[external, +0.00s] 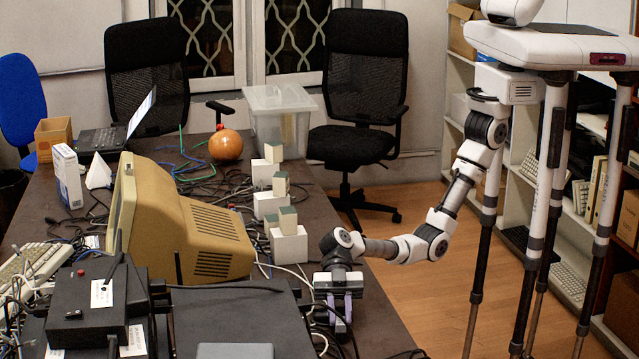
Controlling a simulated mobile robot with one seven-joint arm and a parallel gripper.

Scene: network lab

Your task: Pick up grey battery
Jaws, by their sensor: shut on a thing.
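My gripper (340,312) is low over the right edge of the dark table, pointing down, with its purple-tinted fingers near the tabletop. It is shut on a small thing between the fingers. That thing is mostly hidden by the fingers and too small to identify for sure. I cannot make out a separate grey battery elsewhere on the table. Whether the held thing still touches the table cannot be told.
White blocks with small grey-green cubes on top, such as the nearest (288,243), stand left of my arm. A beige monitor (190,225), black equipment (95,305) and loose cables crowd the table. An orange ball (225,145) and a clear bin (278,115) stand farther back.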

